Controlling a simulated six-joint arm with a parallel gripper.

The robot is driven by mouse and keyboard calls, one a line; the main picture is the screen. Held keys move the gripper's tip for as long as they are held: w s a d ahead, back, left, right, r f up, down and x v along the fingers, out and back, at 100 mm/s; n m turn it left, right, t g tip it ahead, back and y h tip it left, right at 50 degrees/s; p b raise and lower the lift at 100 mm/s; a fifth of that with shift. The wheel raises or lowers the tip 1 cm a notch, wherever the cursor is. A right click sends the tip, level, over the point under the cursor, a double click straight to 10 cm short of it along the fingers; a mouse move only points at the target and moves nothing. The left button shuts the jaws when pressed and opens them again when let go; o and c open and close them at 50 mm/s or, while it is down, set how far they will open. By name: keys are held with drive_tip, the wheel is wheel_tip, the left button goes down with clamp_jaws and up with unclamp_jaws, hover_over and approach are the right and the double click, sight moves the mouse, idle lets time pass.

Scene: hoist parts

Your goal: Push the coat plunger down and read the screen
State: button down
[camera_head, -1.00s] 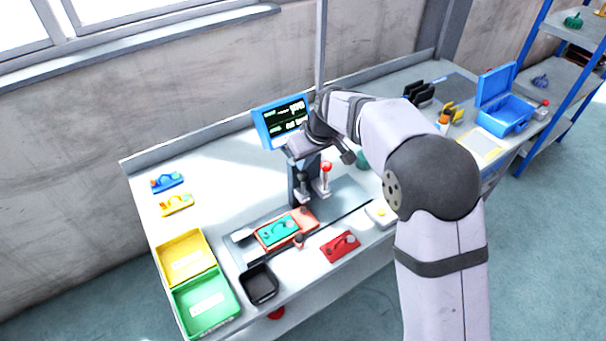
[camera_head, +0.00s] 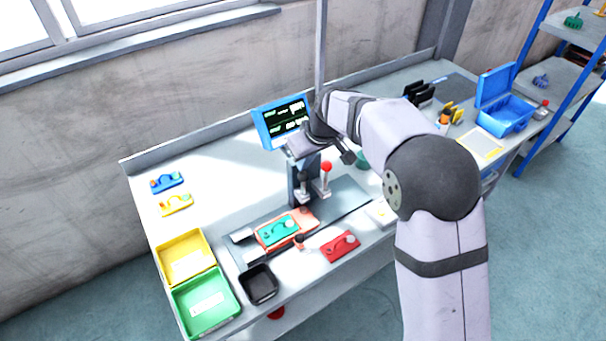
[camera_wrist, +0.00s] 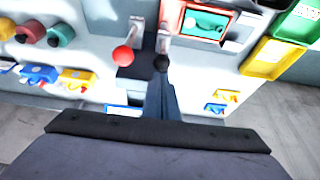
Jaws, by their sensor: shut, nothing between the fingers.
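The press post (camera_head: 298,183) stands near the back of the bench, with a red-knobbed lever (camera_head: 326,167) and a black-knobbed lever (camera_head: 304,176) beside it. In the wrist view the red knob (camera_wrist: 123,55) and black knob (camera_wrist: 162,62) both show; I cannot tell which is the coat plunger. The blue-framed screen (camera_head: 285,121) behind the post carries light text on dark, too small to read. My gripper (camera_head: 303,148) is shut and empty, over the top of the post. Its fingertips are hard to make out, and any contact is hidden.
A coral fixture holding a teal part (camera_head: 278,231) lies in front of the post. A red part (camera_head: 340,246), black bin (camera_head: 259,284), yellow tray (camera_head: 185,256) and green tray (camera_head: 206,302) are nearby. An open blue box (camera_head: 506,114) stands at right.

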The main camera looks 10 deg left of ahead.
sight(305, 176)
drive_tip(key=shift+f, duration=0.1)
drive_tip(key=shift+f+b, duration=2)
drive_tip(key=shift+f, duration=0.8)
drive_tip(key=shift+s+r, duration=0.1)
drive_tip(key=shift+r, duration=0.05)
drive_tip(key=shift+d+f, duration=0.1)
drive_tip(key=shift+f, duration=0.1)
wheel_tip(305, 176, up, 6)
drive_tip(key=p, duration=0.4)
drive_tip(key=shift+p, duration=0.35)
